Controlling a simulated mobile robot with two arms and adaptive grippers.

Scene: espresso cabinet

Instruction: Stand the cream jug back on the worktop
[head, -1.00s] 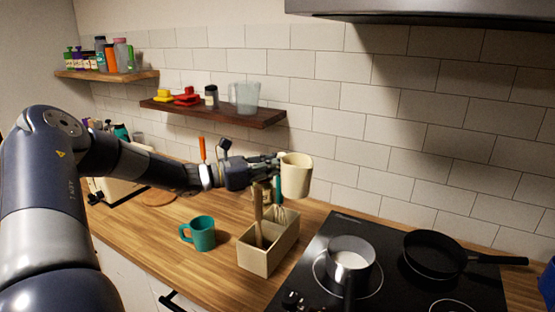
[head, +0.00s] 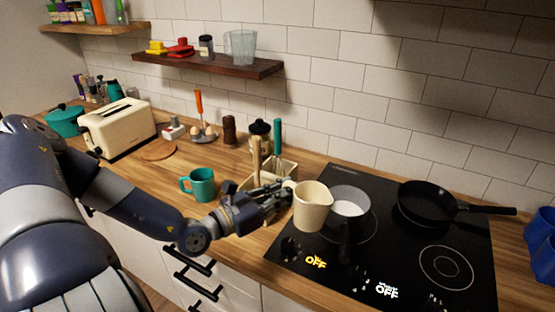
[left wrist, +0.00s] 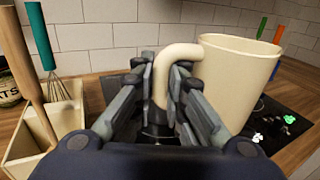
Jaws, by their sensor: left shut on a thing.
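The cream jug (head: 312,207) is upright in the head view, held above the front left part of the black hob. It also shows in the left wrist view (left wrist: 238,85), with its handle between the fingers. My left gripper (head: 284,195) is shut on the jug's handle; it fills the middle of the left wrist view (left wrist: 166,85). The wooden worktop (head: 150,190) runs along the wall to the left of the hob. The jug's base appears clear of any surface. My right gripper is not in view.
A cream utensil box (head: 250,185) with tall utensils stands just behind my left gripper. A teal mug (head: 199,185) stands to its left. A saucepan (head: 349,207) is close behind the jug, and a frying pan (head: 428,205) is further right. Worktop left of the mug is bare.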

